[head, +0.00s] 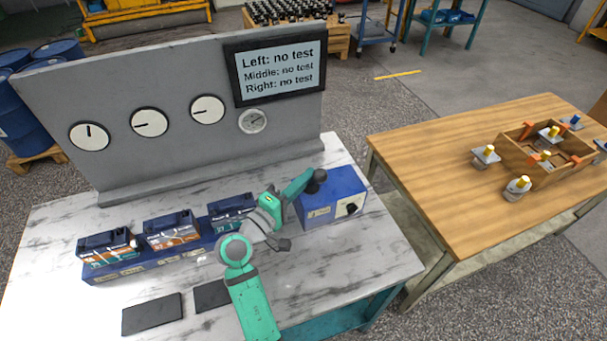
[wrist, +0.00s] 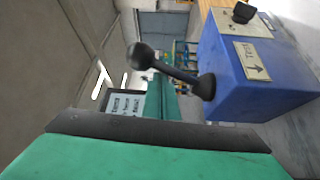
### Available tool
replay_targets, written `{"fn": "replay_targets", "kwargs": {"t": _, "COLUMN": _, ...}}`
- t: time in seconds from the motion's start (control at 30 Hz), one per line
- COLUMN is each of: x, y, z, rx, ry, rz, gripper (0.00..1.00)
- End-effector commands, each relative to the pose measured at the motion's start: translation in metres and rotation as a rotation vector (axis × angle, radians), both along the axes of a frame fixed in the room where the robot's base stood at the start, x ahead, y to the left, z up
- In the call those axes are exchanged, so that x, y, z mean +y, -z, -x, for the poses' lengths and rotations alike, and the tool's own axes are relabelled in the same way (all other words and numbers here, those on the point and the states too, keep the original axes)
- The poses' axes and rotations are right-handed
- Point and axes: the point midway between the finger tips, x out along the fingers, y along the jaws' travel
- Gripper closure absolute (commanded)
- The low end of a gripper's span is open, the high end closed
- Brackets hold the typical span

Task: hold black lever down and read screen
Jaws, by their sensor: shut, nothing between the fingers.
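A blue box (head: 335,206) stands at the right end of the marble-topped table. In the wrist view it (wrist: 265,85) carries a black lever (wrist: 178,73) with a round knob, standing out from its surface. My gripper (head: 314,182) is shut and empty, close by the box's upper left edge, where it and the lever overlap in the head view. I cannot tell whether it touches the lever. The screen (head: 280,66) on the grey panel reads "Left: no test, Middle: no test, Right: no test".
Three white dials (head: 150,122) and a smaller round gauge (head: 253,121) sit on the grey panel (head: 60,100). Several battery-like units stand on a blue base (head: 150,262) left of my arm. Two dark plates (head: 152,314) lie in front. A wooden table (head: 430,150) stands to the right.

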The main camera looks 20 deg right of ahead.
Motion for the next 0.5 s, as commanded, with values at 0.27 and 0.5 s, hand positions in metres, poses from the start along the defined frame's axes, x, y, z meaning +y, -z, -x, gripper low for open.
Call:
{"fn": "replay_targets", "kwargs": {"t": 0.27, "x": -0.0013, "y": 0.0036, "z": 0.007, "rx": 0.004, "ry": 0.01, "rz": -0.002, "gripper": 1.0}}
{"fn": "replay_targets", "kwargs": {"t": 0.5, "x": -0.0025, "y": 0.0046, "z": 0.0078, "rx": 0.006, "ry": 0.012, "rz": -0.003, "gripper": 1.0}}
